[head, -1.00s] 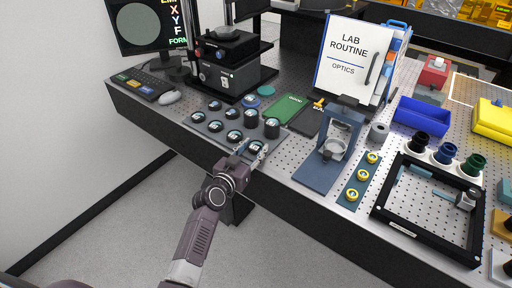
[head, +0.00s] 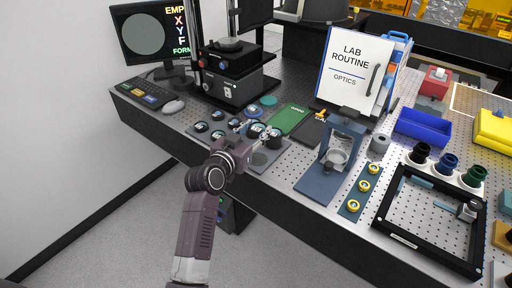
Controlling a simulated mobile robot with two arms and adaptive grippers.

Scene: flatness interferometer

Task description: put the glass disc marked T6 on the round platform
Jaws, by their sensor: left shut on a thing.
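A bare round spot (head: 260,159) shows on the tray just in front of the gripper. The round platform (head: 229,44) is on top of the black instrument at the back left, with nothing visible on it. My right gripper is out of view.
A monitor (head: 145,32), keyboard (head: 142,95) and mouse (head: 174,106) are at the left. A green booklet (head: 288,119) and a blue-grey stand (head: 330,170) are right of the tray. A black frame (head: 430,220) lies farther right.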

